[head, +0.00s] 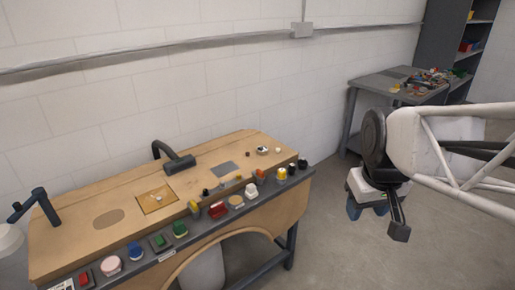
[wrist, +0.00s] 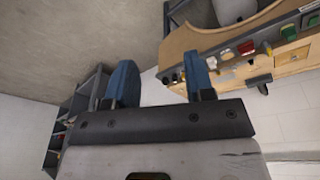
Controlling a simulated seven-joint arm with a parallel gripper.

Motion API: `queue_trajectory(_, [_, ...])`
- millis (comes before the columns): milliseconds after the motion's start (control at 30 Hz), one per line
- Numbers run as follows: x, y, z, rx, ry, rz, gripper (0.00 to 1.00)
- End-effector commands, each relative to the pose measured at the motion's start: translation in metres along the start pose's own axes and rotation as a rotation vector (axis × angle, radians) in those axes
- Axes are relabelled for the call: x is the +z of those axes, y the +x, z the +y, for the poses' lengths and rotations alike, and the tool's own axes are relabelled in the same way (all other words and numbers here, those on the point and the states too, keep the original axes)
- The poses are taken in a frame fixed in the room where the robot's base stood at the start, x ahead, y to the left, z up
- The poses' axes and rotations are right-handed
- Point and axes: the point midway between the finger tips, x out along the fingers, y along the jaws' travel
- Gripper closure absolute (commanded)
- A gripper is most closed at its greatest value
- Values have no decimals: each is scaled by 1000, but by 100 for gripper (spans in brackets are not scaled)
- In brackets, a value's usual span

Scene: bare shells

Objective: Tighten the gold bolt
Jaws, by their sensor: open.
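The wooden workbench (head: 75,243) stands against the wall at the left of the head view. A yellowish square plate (head: 147,206) is set in its top, with a small pale piece (head: 157,197) at its middle. I cannot tell whether this piece is the gold bolt, and no other bolt is clear. My gripper (head: 367,210) hangs in the air right of the bench, apart from it. In the wrist view its two blue fingers (wrist: 160,82) are spread with nothing between them. The bench shows there at the upper right, upside down.
Several coloured buttons and knobs line the bench's front edge, including a red one (head: 218,210) and a green one (head: 180,229). A black lamp-like arm (head: 178,163) stands over the bench's back. A grey cluttered table (head: 372,88) is behind my arm. The floor between is clear.

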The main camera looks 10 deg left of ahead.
Motion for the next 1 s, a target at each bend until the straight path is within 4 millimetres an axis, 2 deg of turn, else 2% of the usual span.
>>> queue_trajectory(33, [-13, 1, -1, -3, -31, -5, 51])
queue_trajectory(467, [-111, 14, -12, -25, -308, -33, 51])
queue_trajectory(1000, [-230, 57, -44, -59, -655, -62, 51])
